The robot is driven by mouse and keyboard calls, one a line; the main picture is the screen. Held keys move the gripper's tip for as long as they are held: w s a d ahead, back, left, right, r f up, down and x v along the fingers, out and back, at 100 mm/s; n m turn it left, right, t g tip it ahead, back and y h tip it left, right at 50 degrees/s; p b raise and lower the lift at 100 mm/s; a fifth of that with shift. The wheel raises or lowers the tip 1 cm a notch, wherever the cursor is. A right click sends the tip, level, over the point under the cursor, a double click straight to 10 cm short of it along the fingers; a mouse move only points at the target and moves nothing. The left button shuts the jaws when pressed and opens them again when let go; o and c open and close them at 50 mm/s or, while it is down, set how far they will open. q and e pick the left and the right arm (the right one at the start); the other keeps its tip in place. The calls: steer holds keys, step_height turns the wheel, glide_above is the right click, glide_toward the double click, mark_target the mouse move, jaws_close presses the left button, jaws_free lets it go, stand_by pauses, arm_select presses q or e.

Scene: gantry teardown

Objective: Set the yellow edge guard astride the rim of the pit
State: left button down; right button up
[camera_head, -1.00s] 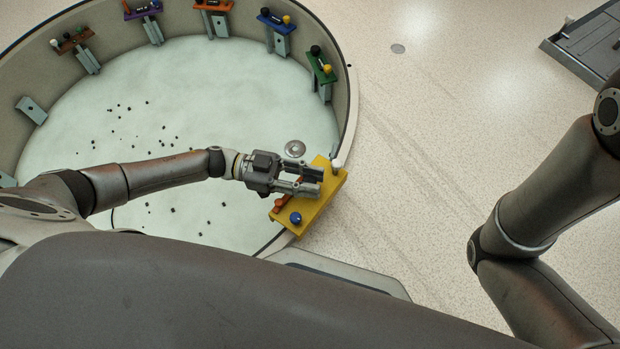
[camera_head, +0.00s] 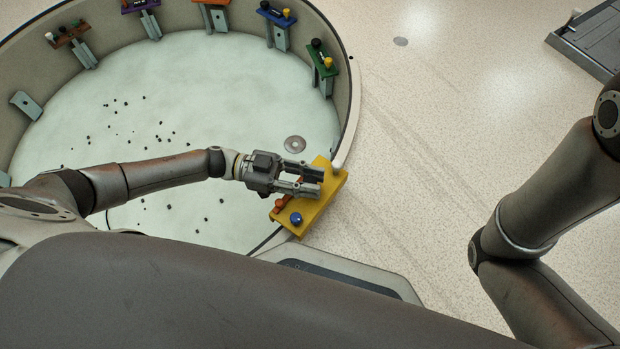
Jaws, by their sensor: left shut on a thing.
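My left gripper (camera_head: 318,181) reaches in from the left above the pit and is shut on the edge guard. I cannot tell whether the guard touches the rim or hangs just above it; its underside is hidden. My right arm shows at the right, but its gripper is out of view.
Several coloured holders, such as the green one (camera_head: 323,59) and the blue one (camera_head: 277,14), stand along the pit's far wall. Small dark bits and a round metal disc (camera_head: 295,144) lie on the pit floor. A grey platform (camera_head: 590,40) is at top right.

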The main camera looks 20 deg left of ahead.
arm_select(q)
steer(key=shift+f+b, duration=1.8)
steer(key=shift+f, duration=0.6)
steer(key=shift+f, duration=0.35)
steer(key=c, duration=1.2)
jaws_free()
steer(key=shift+o, duration=0.5)
steer(key=shift+f, duration=0.15)
steer(key=s+a, duration=0.1)
steer(key=a, duration=1.1)
